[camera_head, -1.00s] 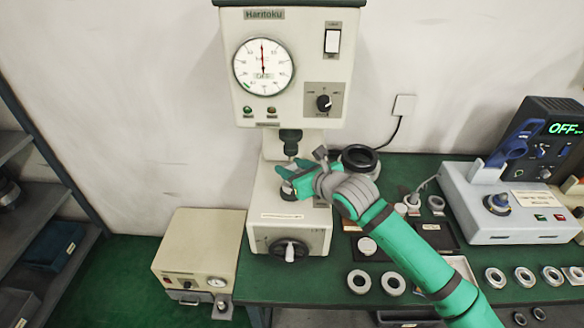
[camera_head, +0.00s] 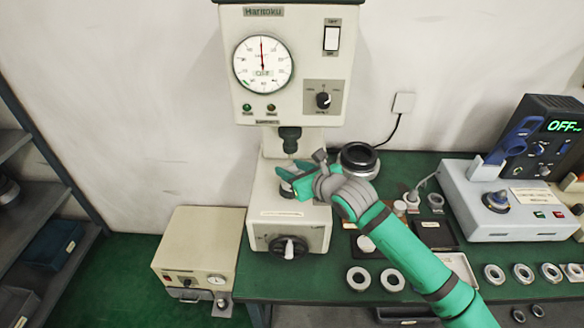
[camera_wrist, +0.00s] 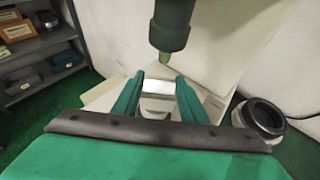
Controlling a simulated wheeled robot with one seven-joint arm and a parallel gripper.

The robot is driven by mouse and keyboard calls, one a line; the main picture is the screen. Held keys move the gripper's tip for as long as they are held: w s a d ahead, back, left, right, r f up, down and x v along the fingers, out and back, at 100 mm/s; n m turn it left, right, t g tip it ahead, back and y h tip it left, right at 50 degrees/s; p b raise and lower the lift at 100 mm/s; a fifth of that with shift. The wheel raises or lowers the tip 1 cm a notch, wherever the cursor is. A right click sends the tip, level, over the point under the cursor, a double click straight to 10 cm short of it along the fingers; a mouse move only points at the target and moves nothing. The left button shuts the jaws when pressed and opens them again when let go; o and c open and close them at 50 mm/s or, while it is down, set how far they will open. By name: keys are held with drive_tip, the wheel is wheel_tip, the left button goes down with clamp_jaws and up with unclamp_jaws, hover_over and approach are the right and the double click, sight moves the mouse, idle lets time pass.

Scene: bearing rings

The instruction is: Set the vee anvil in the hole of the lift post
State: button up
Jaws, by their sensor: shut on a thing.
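My gripper (camera_head: 285,178) is over the base of the tester, below its dark spindle. In the wrist view its two green fingers (camera_wrist: 158,94) are shut on the vee anvil (camera_wrist: 156,86), a small bright metal block between the tips. In the head view the fingers mostly hide the anvil. The lift post (camera_head: 287,192) shows as a grey round piece on top of the tester's base, right under the fingers. Its hole is hidden, so I cannot tell whether the anvil touches the post or is in the hole.
The tester's spindle (camera_wrist: 172,28) hangs close above the fingers. A dark-topped ring gauge (camera_head: 358,158) stands right of the tester; it also shows in the wrist view (camera_wrist: 262,116). Several bearing rings (camera_head: 392,280) lie along the green bench's front. A grey-white device (camera_head: 510,205) stands at right.

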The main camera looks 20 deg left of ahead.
drive_tip(key=shift+r, duration=0.55)
drive_tip(key=shift+w+r, duration=0.15)
drive_tip(key=shift+a, duration=0.15)
drive_tip(key=shift+s+d, duration=0.25)
idle(0.3)
drive_tip(key=shift+a, duration=0.15)
drive_tip(key=shift+w, duration=0.15)
idle(0.6)
drive_tip(key=shift+w+f, duration=0.1)
drive_tip(key=shift+f, duration=0.2)
